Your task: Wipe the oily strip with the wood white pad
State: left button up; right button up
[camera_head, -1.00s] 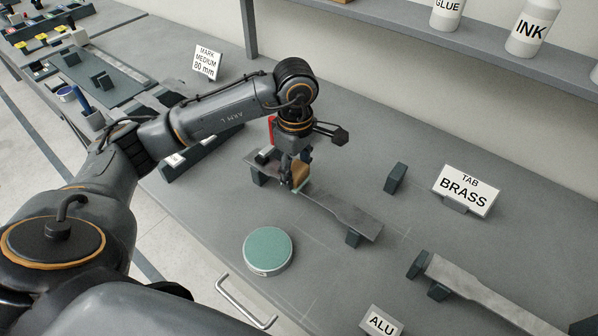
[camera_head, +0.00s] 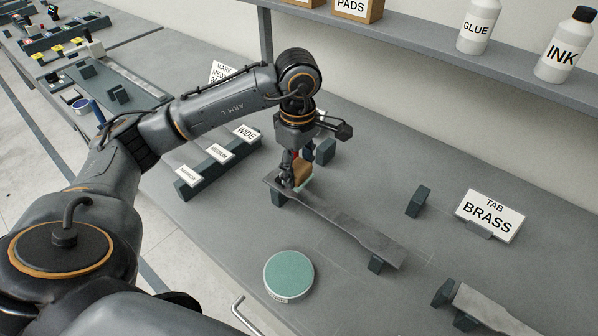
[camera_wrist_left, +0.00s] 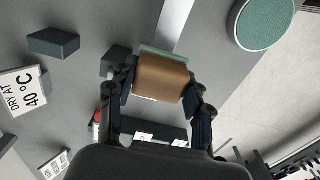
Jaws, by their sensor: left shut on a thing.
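My left gripper (camera_head: 293,176) is shut on a wood-backed pad (camera_head: 303,173) with a pale green-white underside. In the left wrist view, the pad's tan wooden block (camera_wrist_left: 161,78) sits between the two fingers. The pad is at the far left end of a grey metal strip (camera_head: 345,225), touching or just above it; I cannot tell which. The strip rests raised on dark supports, and it also shows in the left wrist view (camera_wrist_left: 172,27). Its surface looks dull and smudged in the head view. My right gripper is not in view.
A round green-topped pad (camera_head: 289,273) lies on the bench in front of the strip. Another strip (camera_head: 485,309) rests on dark blocks at lower right. A TAB BRASS sign (camera_head: 490,215) stands behind. A labelled rack (camera_head: 216,160) is left of the strip.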

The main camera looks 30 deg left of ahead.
pick_arm(q)
jog(key=shift+r, duration=0.65)
jog(key=shift+a+r+p, duration=0.2)
jog(key=shift+r+p, duration=0.4)
jog(key=shift+r, duration=0.1)
jog(key=shift+r+p, duration=0.35)
jog(key=shift+r, duration=0.25)
jog(key=shift+d+r, duration=0.1)
jog(key=shift+r, duration=0.1)
jog(key=shift+f, duration=0.1)
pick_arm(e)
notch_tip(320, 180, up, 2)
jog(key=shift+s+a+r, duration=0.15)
